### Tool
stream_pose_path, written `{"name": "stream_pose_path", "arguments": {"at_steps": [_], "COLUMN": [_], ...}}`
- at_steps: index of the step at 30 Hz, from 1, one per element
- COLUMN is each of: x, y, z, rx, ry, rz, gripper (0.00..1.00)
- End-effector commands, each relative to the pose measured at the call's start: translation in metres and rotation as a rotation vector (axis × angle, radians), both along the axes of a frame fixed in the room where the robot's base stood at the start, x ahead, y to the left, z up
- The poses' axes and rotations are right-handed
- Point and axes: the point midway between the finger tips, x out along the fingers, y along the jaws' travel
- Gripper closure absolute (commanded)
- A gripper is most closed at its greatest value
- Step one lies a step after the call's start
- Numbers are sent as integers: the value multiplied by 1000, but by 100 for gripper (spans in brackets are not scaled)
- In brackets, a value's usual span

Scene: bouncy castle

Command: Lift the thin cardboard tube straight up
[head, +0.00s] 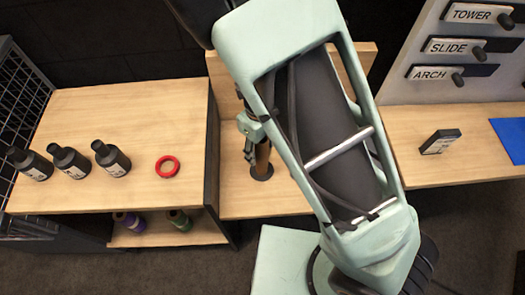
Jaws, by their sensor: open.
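The thin cardboard tube (263,157) is a brown upright piece with a dark round base (262,173), standing on the light wooden surface in the middle. Its upper part is hidden behind my gripper and my arm. My gripper (252,148), pale green and grey, is open, above and just left of the tube's visible part. Its fingers are small and partly covered by my arm, so I cannot tell whether they are around the tube or only beside it.
Three dark bottles (70,162) and a red ring (167,166) sit on the left wooden top. A dark box (440,141) and blue sheet (510,138) lie at right, below a panel labelled TOWER, SLIDE, ARCH (460,45). A dark divider (211,150) stands left of the tube.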

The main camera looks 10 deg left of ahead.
Motion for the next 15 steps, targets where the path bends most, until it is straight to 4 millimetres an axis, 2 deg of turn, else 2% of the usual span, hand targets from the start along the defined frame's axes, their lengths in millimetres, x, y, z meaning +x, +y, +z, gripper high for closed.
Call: {"name": "stream_pose_path", "arguments": {"at_steps": [9,15], "x": [1,1], "y": [-4,-3], "z": [-45,-51], "rx": [-2,1], "ry": [1,-1], "rz": [-2,0], "gripper": [52,52]}}
